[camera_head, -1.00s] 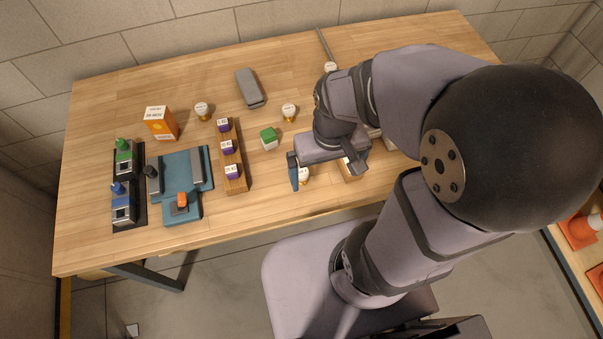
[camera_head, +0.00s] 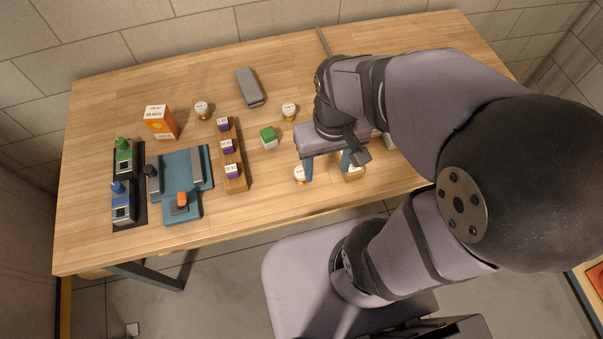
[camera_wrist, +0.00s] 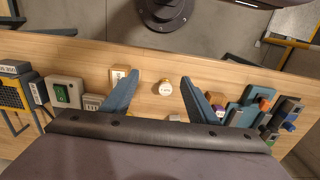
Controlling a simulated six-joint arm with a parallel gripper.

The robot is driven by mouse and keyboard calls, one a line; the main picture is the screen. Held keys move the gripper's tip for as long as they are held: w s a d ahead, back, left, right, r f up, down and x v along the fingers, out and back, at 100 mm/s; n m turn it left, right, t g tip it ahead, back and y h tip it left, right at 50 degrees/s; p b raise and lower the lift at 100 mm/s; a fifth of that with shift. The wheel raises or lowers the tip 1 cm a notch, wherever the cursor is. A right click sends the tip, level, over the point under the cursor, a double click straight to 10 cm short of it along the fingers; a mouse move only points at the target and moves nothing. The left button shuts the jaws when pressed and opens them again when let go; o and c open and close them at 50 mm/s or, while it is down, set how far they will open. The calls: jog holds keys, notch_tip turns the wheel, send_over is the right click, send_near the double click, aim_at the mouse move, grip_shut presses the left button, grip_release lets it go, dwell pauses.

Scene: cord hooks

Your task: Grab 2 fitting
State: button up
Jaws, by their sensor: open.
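Several small fittings with white labelled tops and brass-coloured bases stand on the wooden table; their lettering is too small to read. Others are a middle fitting (camera_head: 289,110), a left fitting (camera_head: 202,107) and one at the back that my arm now hides. My gripper (camera_head: 327,168) is open and empty above the front of the table, with its fingers pointing down. In the wrist view a fitting (camera_wrist: 165,88) shows between the spread fingers of my gripper (camera_wrist: 160,76), apart from both.
A wooden block with a white label (camera_head: 352,174) stands by the right finger. To the left are a green-topped cube (camera_head: 269,138), a wooden rack (camera_head: 235,184) of purple labelled pieces, a teal fixture (camera_head: 180,160) and an orange box (camera_head: 160,122). A grey case (camera_head: 250,87) lies behind.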

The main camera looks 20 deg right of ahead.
jog(key=r, duration=0.2)
jog(key=n+t+h+b, duration=1.2)
jog(key=n+t, duration=0.2)
jog(key=n, duration=1.4)
send_over(298, 178)
jog(key=w+a+v, duration=0.1)
jog(key=v, duration=0.4)
jog(key=shift+g, duration=0.3)
jog(key=f, duration=1.9)
jog(key=shift+s+d+f, duration=0.1)
jog(key=shift+s+d, duration=0.1)
jog(key=shift+s, duration=0.15)
jog(key=shift+p+x, duration=0.6)
jog(key=shift+x, duration=0.5)
jog(key=shift+w+d, duration=0.1)
jog(key=shift+d, duration=0.15)
jog(key=p+x, duration=0.2)
jog(key=x, duration=0.1)
jog(key=shift+w+d, duration=0.15)
jog(key=shift+d, duration=0.25)
jog(key=shift+w+d, duration=0.25)
jog(key=shift+w, duration=0.05)
